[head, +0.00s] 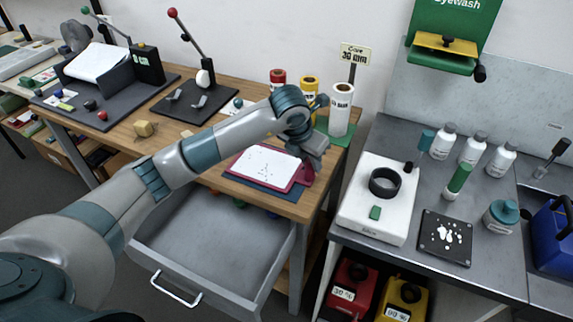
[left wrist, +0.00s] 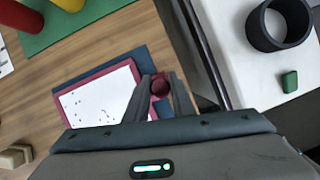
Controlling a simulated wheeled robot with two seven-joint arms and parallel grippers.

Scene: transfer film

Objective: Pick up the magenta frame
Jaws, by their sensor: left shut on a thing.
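The magenta frame (head: 242,178) lies at the right front of the wooden table, around a white sheet with dark specks (head: 266,163). A dark blue mat (head: 258,186) shows under it. My left gripper (head: 309,170) is at the frame's right end and shut on a magenta part there. In the left wrist view, the fingers (left wrist: 161,92) close on a round magenta knob, with the magenta frame (left wrist: 66,99) to the left. The gripper hides part of the frame's right side. I cannot tell whether the frame is clear of the mat. My right gripper is not in view.
Behind the frame stand red, yellow and white rolls (head: 340,109) on a green mat. An open grey drawer (head: 215,240) sticks out below the table. A metal bench (head: 470,260) with a white device (head: 377,224) and bottles stands right, across a narrow gap.

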